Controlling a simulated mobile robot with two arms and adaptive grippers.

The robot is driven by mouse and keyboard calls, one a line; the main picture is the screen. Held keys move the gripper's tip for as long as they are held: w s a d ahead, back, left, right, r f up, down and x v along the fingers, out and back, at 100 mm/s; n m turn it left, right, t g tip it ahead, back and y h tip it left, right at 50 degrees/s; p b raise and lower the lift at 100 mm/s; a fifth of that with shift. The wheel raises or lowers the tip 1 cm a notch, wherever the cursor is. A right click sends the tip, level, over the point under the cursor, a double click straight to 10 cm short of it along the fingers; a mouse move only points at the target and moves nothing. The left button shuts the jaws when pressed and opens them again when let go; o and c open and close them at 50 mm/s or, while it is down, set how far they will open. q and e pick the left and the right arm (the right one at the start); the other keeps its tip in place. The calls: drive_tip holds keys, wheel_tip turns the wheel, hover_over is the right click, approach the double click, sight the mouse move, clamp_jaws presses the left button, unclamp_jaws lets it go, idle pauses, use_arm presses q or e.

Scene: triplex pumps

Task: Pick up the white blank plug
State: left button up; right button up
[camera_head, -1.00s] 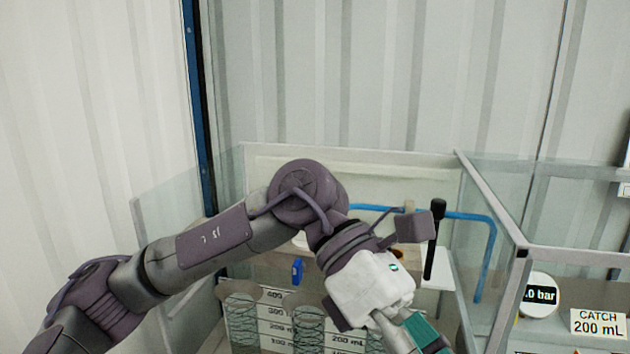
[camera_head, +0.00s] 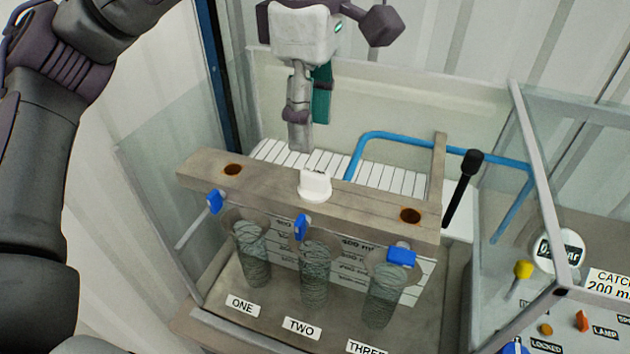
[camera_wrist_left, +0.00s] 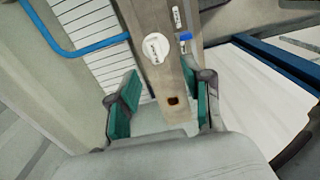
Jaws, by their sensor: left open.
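The white blank plug (camera_head: 314,186) stands upright at the middle of the grey-brown block (camera_head: 375,203), between two open brown holes. In the left wrist view the plug (camera_wrist_left: 155,48) is a round white disc with small dark lettering, beyond the fingertips. My left gripper (camera_head: 309,122) points down, above and behind the block, a little left of the plug. It is open and empty. In the wrist view its teal-padded fingers (camera_wrist_left: 163,112) stand apart, with one bare hole (camera_wrist_left: 173,100) visible between them. My right gripper is in neither view.
Blue valve handles (camera_head: 401,257) line the block's front above several ribbed clear tubes (camera_head: 254,262). A blue pipe (camera_head: 400,138) runs behind the block over a white slatted grate (camera_head: 275,153). A black-knobbed lever (camera_head: 463,186) and glass panels stand at the right.

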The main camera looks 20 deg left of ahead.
sight(315, 171)
use_arm(q)
drive_tip(key=f, duration=0.1)
drive_tip(key=w+f, duration=0.1)
drive_tip(key=f, duration=0.1)
drive_tip(key=shift+w+f, duration=0.15)
drive_tip(key=shift+f, duration=0.15)
drive_tip(key=shift+s+f+p, duration=0.2)
drive_tip(key=shift+f+p, duration=0.25)
wheel_tip(315, 171, down, 4)
drive_tip(key=shift+s+r+p, duration=0.15)
drive_tip(key=shift+r+p, duration=0.1)
drive_tip(key=shift+p, duration=0.4)
drive_tip(key=shift+f, duration=0.4)
drive_tip(key=shift+d+r, duration=0.1)
drive_tip(key=shift+d, duration=0.05)
drive_tip(key=c, duration=0.4)
clamp_jaws()
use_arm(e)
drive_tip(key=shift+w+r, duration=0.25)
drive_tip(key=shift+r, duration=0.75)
